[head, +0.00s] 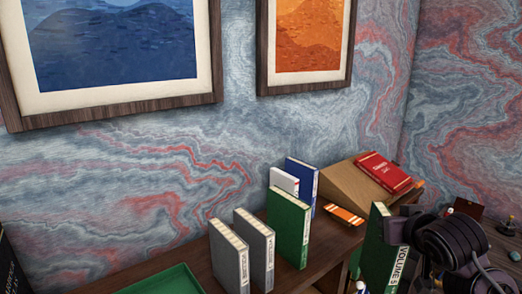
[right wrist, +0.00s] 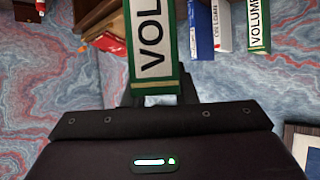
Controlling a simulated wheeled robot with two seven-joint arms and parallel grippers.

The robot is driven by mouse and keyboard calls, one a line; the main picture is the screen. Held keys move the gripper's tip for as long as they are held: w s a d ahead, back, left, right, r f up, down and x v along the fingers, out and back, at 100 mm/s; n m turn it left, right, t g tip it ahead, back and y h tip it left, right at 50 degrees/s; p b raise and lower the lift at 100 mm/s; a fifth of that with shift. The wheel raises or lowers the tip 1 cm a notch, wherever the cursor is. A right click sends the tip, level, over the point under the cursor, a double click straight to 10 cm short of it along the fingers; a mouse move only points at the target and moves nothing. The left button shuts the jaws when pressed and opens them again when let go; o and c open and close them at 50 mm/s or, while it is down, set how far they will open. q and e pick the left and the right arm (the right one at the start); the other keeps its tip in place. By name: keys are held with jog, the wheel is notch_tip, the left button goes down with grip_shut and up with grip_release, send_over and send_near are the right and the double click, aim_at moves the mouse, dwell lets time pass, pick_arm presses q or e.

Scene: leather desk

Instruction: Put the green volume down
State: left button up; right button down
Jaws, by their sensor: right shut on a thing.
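The green volume (head: 376,254), its white spine label reading "VOLUME 5", is upright in my right gripper at the lower right of the head view. In the right wrist view the green volume (right wrist: 181,52) rises from between the jaws of my right gripper (right wrist: 160,97), label facing the camera. The gripper is shut on it; the fingertips are mostly hidden. In the head view the book appears in front of the shelf; whether its bottom touches anything is hidden below the frame. My left gripper is not in view.
A second green volume (head: 288,228) stands behind two grey volumes (head: 229,258). White (head: 284,181) and blue (head: 303,180) books stand farther back. A red book (head: 384,172) lies on a sloped wooden stand (head: 345,184), near an orange-striped item (head: 344,214). A green tray (head: 165,281) is front left.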

jog(key=shift+s+d+f, duration=0.55)
jog(key=shift+s+f, duration=0.1)
jog(key=shift+s, duration=1.55)
jog(key=shift+a+f, duration=0.55)
jog(key=shift+a, duration=4.55)
notch_tip(320, 180, down, 8)
jog(key=b, duration=0.8)
